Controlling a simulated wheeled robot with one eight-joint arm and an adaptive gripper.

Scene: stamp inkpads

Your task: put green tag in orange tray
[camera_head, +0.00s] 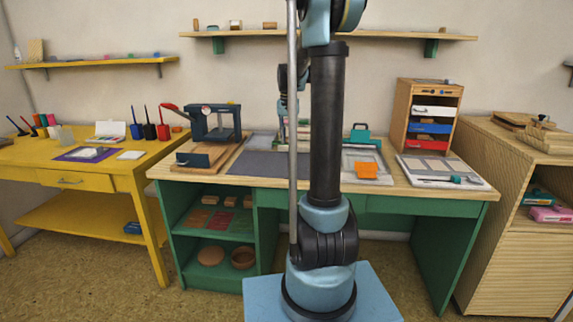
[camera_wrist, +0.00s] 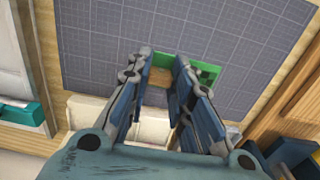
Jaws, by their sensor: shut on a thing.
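My gripper (camera_wrist: 160,64) is shut on the green tag (camera_wrist: 208,74) in the wrist view. Green shows between and to the right of the fingertips, with a tan patch between the fingers; the fingers hide part of the tag. The tag is over or close to the dark grid mat (camera_wrist: 230,45); I cannot tell the height. In the head view my arm hides the gripper and the tag. A small orange tray (camera_head: 367,171) sits at the desk's front, right of my arm.
The grey mat (camera_head: 262,165) lies left of my arm. A teal-handled object (camera_head: 360,134) stands behind the orange tray. A drawer unit (camera_head: 432,112) and a pale board (camera_head: 445,171) are to the right. A dark press (camera_head: 213,124) stands at the left.

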